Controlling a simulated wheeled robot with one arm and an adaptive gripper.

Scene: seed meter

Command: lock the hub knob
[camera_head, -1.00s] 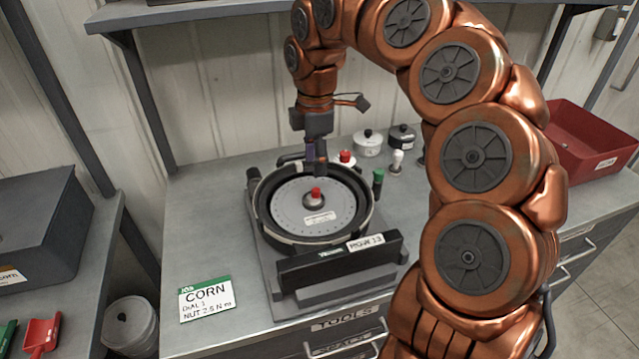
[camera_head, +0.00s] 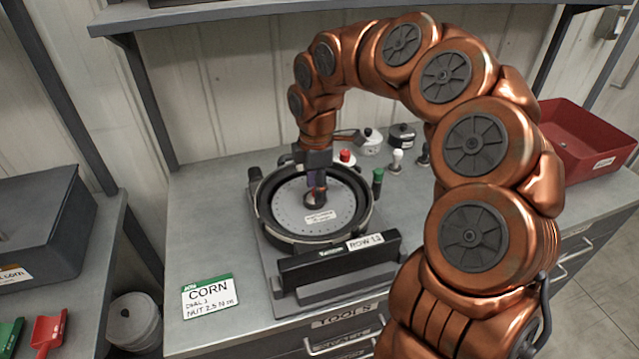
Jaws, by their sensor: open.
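The seed meter's round grey plate (camera_head: 285,217) lies in a black ring housing (camera_head: 267,232) on the workbench. The hub knob, with its red top, is at the plate's centre; my gripper hides most of it in the head view, and only its dark base shows. My gripper (camera_head: 316,193) points down over the hub with its fingers open at the knob. I cannot tell whether the fingers touch it.
A black bar labelled ROW 13 (camera_head: 330,262) stands in front of the meter. A CORN card (camera_head: 209,297) lies at the front left. Behind the meter are a red-topped piece (camera_head: 346,157), a green-topped post (camera_head: 378,178) and pale and dark pots. A red bin (camera_head: 580,140) stands at the right.

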